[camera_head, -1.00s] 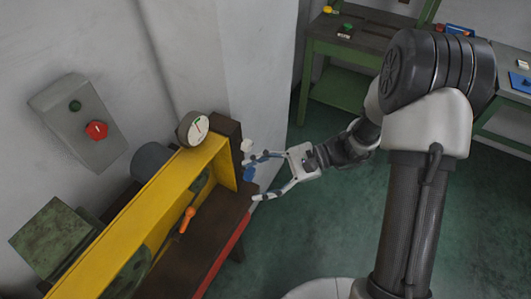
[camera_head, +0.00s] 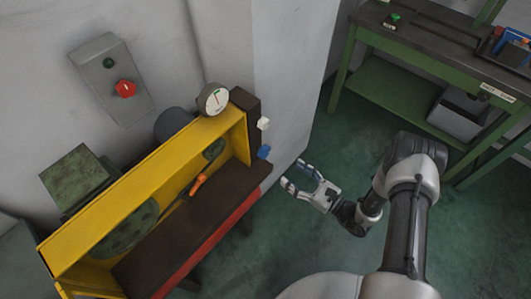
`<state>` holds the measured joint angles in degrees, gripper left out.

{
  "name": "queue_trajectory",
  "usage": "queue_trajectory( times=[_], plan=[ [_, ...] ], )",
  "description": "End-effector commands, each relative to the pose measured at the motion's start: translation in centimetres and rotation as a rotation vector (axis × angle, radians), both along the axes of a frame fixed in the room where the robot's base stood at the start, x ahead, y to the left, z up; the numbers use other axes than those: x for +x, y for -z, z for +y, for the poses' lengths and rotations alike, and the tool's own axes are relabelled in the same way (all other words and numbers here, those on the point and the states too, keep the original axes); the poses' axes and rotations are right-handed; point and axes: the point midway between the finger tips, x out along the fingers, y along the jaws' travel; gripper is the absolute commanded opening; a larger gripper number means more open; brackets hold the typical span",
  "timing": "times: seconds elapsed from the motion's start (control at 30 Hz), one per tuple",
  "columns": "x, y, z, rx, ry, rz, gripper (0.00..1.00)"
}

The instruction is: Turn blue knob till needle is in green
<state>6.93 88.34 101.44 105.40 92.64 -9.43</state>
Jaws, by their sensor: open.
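The blue knob (camera_head: 264,152) sits on the right end of the yellow and brown machine, below a white knob (camera_head: 263,124). The round gauge (camera_head: 213,99) with a white face stands on top of the machine's yellow frame. A green mark and a dark needle show on its face, but it is too small to tell whether the needle lies in the green. My gripper (camera_head: 294,177) is open and empty, to the right of and below the blue knob, apart from it. Its fingers point left toward the machine.
A grey wall box (camera_head: 110,80) carries a red knob (camera_head: 125,88). An orange handle (camera_head: 198,184) lies inside the yellow frame (camera_head: 150,177). A green workbench (camera_head: 424,42) stands at the back right. The green floor between is clear.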

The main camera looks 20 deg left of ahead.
Motion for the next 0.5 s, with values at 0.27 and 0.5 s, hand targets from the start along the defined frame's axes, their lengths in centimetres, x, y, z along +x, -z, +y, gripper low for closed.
queue_trajectory(
  times=[0.27, 0.5],
  plan=[
    [2.3, 0.1, 5.9, -0.001, -0.006, -0.004, 0.63],
    [4.1, 0.1, 10.3, 0.000, -0.005, -0.003, 0.63]
  ],
)
